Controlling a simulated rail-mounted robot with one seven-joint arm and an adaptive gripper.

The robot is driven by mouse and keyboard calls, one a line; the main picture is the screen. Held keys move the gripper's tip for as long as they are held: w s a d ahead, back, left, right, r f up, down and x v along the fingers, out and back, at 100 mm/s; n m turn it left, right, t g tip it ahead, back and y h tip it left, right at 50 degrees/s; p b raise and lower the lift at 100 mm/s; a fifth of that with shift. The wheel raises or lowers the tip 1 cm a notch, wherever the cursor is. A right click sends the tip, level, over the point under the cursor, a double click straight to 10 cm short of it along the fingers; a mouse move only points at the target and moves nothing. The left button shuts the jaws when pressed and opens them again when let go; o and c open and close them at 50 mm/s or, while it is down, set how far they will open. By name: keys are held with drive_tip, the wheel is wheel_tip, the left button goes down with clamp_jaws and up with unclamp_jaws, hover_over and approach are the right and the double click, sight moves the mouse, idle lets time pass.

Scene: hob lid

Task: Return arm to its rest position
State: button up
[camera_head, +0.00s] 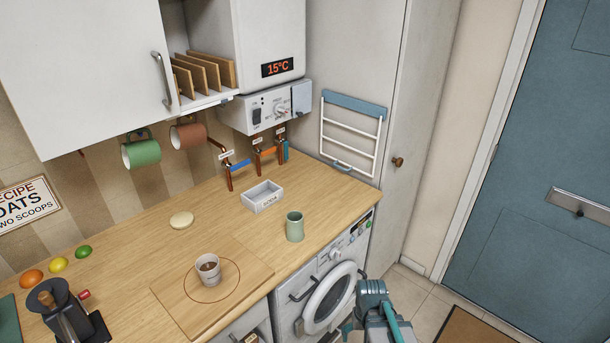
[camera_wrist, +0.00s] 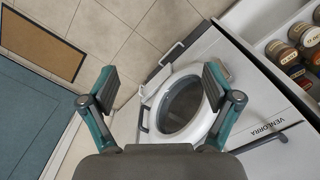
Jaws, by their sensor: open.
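My arm shows at the bottom of the head view, in front of the washing machine (camera_head: 325,290). In the wrist view my gripper (camera_wrist: 160,82) is open with its two fingers wide apart and nothing between them. Beyond the fingers is the washing machine's round door (camera_wrist: 182,105), which looks closed. I cannot tell the gap between the fingers and the door. My gripper's fingertips are not clear in the head view.
The wooden worktop (camera_head: 130,250) holds a cup (camera_head: 208,269) on a board, a green mug (camera_head: 295,227) and a grey tray (camera_head: 262,196). An open drawer with jars (camera_wrist: 300,35) is right in the wrist view. Tiled floor (camera_head: 405,300) lies before the blue door (camera_head: 535,150).

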drive_tip(key=s+f+g+b, duration=0.3)
drive_tip(key=s+f+b, duration=0.5)
drive_tip(key=s+f, duration=0.6)
drive_tip(key=s+f+g+b, duration=0.3)
drive_tip(key=s+f+b, duration=0.5)
drive_tip(key=s+f, duration=0.5)
wheel_tip(320, 180, down, 7)
drive_tip(key=shift+s+r, duration=0.1)
drive_tip(key=shift+s, duration=0.25)
